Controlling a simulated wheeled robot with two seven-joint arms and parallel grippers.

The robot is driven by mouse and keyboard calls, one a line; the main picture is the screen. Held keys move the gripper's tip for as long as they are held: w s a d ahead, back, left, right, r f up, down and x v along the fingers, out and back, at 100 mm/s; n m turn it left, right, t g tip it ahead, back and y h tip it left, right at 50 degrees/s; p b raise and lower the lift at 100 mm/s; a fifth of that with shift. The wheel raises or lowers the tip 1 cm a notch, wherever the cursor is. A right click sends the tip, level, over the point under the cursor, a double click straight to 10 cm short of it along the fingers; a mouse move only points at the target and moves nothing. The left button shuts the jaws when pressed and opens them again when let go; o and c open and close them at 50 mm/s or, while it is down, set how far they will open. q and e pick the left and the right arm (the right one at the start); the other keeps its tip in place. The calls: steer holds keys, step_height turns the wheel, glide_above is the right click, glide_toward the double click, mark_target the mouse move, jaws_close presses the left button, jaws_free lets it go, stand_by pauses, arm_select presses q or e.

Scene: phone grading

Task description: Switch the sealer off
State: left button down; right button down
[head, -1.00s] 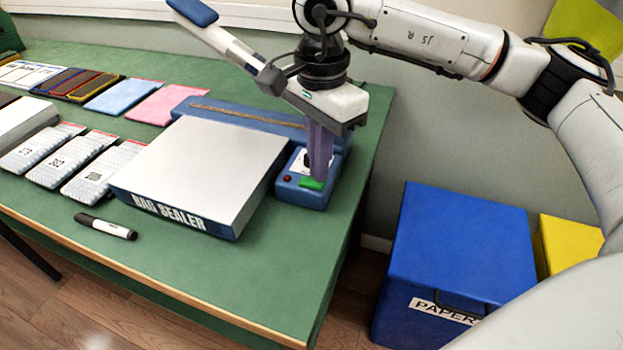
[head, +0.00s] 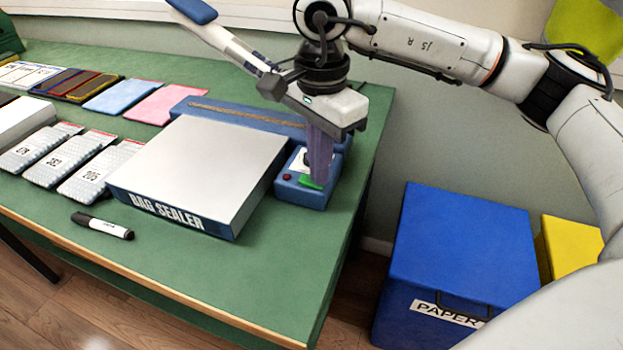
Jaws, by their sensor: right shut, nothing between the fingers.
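The bag sealer (head: 165,205) stands on the green table, with a white top and a blue body. Its blue control box (head: 304,198) at the right end carries a green rocker switch (head: 309,183), a small dark red lamp (head: 287,177) and a partly hidden dial. A white bar with a blue end (head: 194,10), apparently the sealer's raised arm, slants up to the left. My right gripper (head: 319,182) is shut and empty, pointing down with its purple fingertips at the switch's right side. They cover part of the switch and seem to touch it. My left gripper is out of view.
Padded bags (head: 95,183), a pink sheet (head: 165,103), a blue sheet (head: 122,97) and a marker (head: 102,226) lie left of the sealer. A blue paper bin (head: 460,240) and a yellow bin (head: 572,245) stand beyond the table's right edge.

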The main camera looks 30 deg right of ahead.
steer(key=shift+f, duration=0.1)
steer(key=shift+r+p, duration=0.6)
steer(key=shift+r, duration=0.15)
step_height(320, 180, up, 6)
steer(key=p, duration=0.3)
steer(key=shift+f, duration=0.25)
